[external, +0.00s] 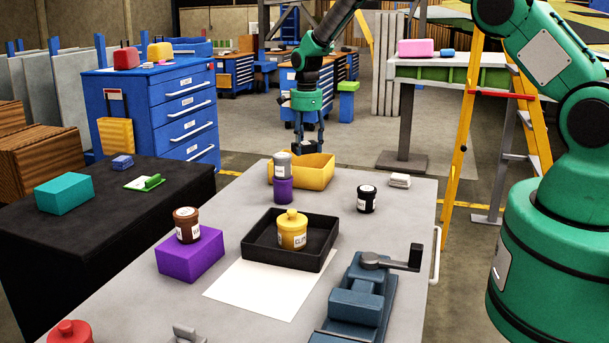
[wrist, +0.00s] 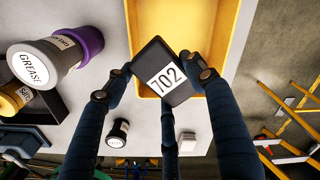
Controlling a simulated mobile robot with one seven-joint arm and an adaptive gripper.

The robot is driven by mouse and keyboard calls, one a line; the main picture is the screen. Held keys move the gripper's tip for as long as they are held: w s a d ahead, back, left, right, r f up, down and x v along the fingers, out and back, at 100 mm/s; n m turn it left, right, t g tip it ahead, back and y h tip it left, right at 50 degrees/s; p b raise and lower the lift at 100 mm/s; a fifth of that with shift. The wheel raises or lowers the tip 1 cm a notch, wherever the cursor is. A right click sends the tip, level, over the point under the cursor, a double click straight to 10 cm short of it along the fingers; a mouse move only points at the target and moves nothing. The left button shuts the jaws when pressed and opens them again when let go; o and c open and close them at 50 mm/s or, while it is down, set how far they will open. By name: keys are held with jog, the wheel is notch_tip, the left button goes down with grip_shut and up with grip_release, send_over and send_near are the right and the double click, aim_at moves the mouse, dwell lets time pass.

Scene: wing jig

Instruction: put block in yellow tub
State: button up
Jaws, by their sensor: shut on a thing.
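My gripper (external: 304,141) is above the far side of the yellow tub (external: 322,177) on the grey table. In the wrist view my gripper (wrist: 166,84) has its fingers shut on a dark block (wrist: 150,62) with a white "702" label. The block overlaps the near left corner of the yellow tub (wrist: 240,45) there and hides part of it. The tub floor that shows is empty. How high the block is above the rim is hard to tell.
A grey-lidded jar (external: 282,165) on a purple cup (external: 283,190) stands close before the tub. A black jar (external: 366,199) and white item (external: 400,181) stand right. A black tray (external: 270,254) with a yellow jar (external: 292,230), purple block (external: 188,257) and vise (external: 360,300) are nearer.

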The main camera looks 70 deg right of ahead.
aim_at(303, 142)
jog(key=shift+w+d+f+n, duration=0.15)
jog(key=shift+w+d+n, duration=0.15)
jog(key=shift+w+d, duration=0.9)
jog(key=shift+s+f, duration=0.1)
jog(key=shift+s, duration=0.05)
jog(key=shift+f, duration=3.05)
jog(key=shift+f, duration=0.1)
jog(key=shift+f, duration=1.8)
jog(key=o, duration=1.3)
jog(key=shift+f, duration=0.2)
jog(key=shift+o, duration=0.6)
jog(key=shift+r, duration=0.15)
